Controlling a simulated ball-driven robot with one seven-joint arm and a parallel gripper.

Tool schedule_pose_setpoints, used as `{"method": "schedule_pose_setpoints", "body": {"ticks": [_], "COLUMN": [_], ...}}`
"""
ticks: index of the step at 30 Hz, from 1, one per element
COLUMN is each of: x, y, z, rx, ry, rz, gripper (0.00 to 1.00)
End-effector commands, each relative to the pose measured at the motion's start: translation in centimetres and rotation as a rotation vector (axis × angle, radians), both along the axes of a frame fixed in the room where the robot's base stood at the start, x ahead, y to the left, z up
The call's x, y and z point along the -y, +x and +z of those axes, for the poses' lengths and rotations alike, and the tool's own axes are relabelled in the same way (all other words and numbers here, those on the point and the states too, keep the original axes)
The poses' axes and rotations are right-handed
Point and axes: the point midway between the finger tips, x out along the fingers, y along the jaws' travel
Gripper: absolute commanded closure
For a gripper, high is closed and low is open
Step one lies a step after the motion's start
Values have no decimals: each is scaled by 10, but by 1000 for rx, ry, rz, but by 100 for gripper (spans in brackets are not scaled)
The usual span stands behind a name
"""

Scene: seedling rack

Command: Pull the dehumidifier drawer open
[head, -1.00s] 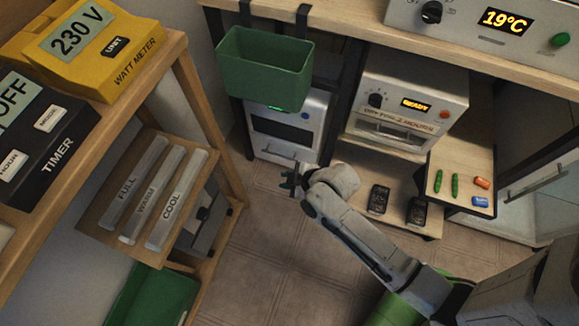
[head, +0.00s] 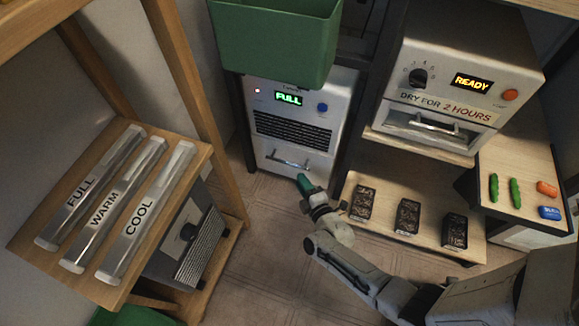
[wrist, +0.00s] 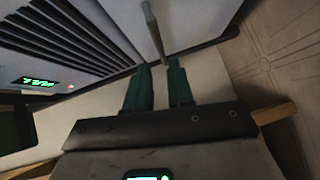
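The dehumidifier (head: 346,95) is a white box with a green display reading FULL, a blue button and a dark louvred grille; the display also shows in the wrist view (wrist: 37,82). Its drawer (head: 268,151) is at the bottom and looks shut, with a metal bar handle (head: 287,163). My gripper (head: 303,180) has green fingers and is just below the right end of the handle. In the wrist view its fingers (wrist: 159,66) are apart, and the handle bar (wrist: 153,30) runs down to the gap between their tips. I cannot tell whether they touch it.
A green bin (head: 275,40) hangs above the dehumidifier. To the right, a low shelf (head: 380,217) holds dark trays below a drying oven (head: 450,75) reading READY. A wooden rack (head: 205,105) stands at left. Tiled floor (head: 265,225) lies open in front of the drawer.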

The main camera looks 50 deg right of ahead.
Motion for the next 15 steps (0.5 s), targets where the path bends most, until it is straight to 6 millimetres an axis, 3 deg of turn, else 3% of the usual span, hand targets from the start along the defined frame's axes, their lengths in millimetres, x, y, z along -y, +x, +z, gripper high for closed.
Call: {"method": "schedule_pose_setpoints", "body": {"ticks": [9, 15], "x": [21, 33], "y": [51, 74], "z": [-13, -15], "rx": [4, 4], "ry": [3, 3], "rz": [2, 1], "gripper": [78, 78]}}
